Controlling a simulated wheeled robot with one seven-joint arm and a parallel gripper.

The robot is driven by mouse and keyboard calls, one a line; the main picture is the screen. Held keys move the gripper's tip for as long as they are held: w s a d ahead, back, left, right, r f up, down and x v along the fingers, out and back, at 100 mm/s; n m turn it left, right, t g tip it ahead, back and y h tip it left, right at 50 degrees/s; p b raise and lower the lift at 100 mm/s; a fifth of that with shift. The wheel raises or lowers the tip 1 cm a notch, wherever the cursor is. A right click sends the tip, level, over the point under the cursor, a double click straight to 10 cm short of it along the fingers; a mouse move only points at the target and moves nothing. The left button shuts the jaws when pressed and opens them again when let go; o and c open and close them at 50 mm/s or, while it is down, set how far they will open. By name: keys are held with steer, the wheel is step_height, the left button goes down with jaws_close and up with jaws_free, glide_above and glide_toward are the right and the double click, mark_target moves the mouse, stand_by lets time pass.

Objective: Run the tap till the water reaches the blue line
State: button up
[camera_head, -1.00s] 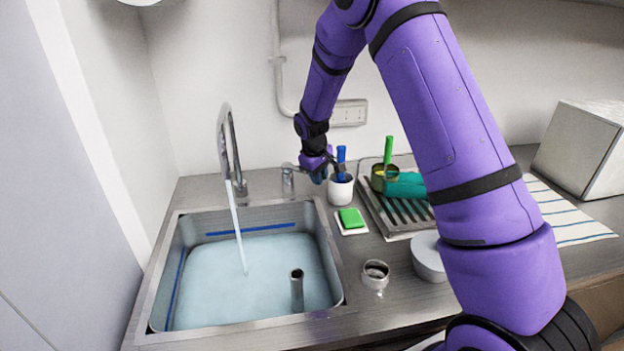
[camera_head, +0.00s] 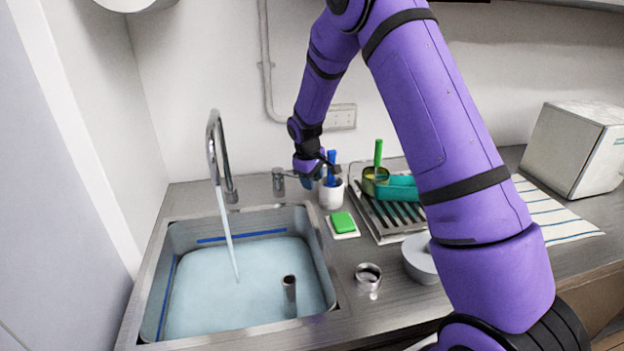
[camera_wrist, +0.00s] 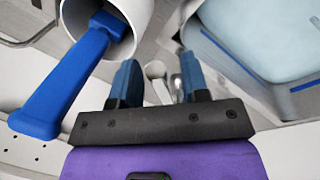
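The tap's curved spout (camera_head: 214,150) pours a stream of water (camera_head: 227,235) into the sink (camera_head: 150,285). The water (camera_head: 225,285) lies a little below the blue line (camera_head: 240,236) on the back wall. The line also runs along the left wall, and part of it shows in the wrist view (camera_wrist: 306,86). The tap's lever post (camera_head: 278,181) stands right of the spout. My gripper (camera_head: 308,178) is beside it, on its right. In the wrist view my gripper (camera_wrist: 160,82) has its blue fingers apart, with the grey lever (camera_wrist: 156,70) showing between them; contact is unclear.
A white cup (camera_head: 331,194) with a blue-handled brush (camera_wrist: 65,85) stands close to my gripper. A green sponge (camera_head: 343,222), a drain rack (camera_head: 385,222) and a metal cup (camera_head: 368,277) are to the right. A standpipe (camera_head: 289,295) rises in the sink.

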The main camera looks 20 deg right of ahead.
steer(key=shift+r, duration=0.1)
step_height(320, 180, up, 10)
steer(key=s+a, duration=0.1)
steer(key=shift+a+r, duration=0.2)
steer(key=shift+a, duration=0.15)
stand_by(7.0)
